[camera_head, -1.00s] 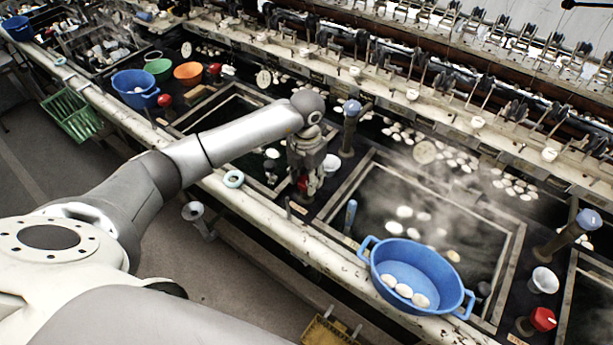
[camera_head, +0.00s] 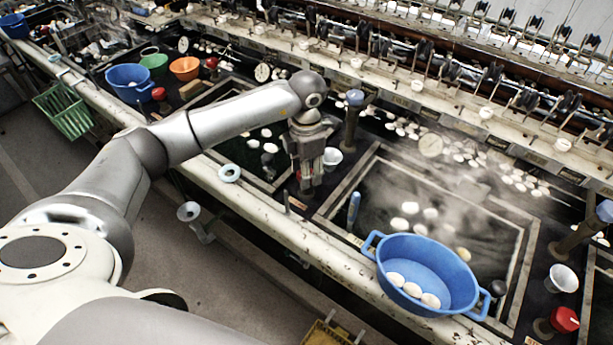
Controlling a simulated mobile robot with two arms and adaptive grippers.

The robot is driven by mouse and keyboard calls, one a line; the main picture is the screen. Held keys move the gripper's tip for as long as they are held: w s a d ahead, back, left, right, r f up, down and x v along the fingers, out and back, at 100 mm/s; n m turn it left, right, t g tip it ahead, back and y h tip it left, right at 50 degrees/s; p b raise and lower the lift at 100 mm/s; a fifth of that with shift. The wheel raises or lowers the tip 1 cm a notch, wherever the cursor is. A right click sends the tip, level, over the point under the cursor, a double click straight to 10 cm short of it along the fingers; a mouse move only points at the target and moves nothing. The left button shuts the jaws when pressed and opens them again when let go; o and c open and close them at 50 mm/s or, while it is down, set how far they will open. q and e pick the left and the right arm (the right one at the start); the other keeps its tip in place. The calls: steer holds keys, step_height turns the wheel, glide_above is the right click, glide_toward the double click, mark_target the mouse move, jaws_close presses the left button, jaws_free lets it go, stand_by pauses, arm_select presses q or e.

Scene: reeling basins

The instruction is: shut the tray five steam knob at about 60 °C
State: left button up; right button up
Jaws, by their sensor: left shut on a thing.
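My left gripper (camera_head: 306,187) points down and is shut on a red steam knob (camera_head: 299,176) on the dark strip between two basins. The fingers hide most of the knob; only a bit of red shows. The basin to its right (camera_head: 372,165) holds dark water with white cocoons, and steam rises over it. My right gripper is not in view.
A blue two-handled bowl (camera_head: 428,262) with cocoons sits on the front ledge. A blue-topped post (camera_head: 353,118) and white funnel cup (camera_head: 332,156) stand close to the gripper. Another red knob (camera_head: 564,319) is at lower right. A pale ring (camera_head: 229,173) lies on the ledge.

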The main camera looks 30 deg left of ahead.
arm_select(q)
steer(key=shift+m+b, duration=1.1)
steer(key=shift+m, duration=0.2)
steer(key=o, duration=1)
steer(key=shift+r, duration=0.1)
step_height(320, 180, up, 12)
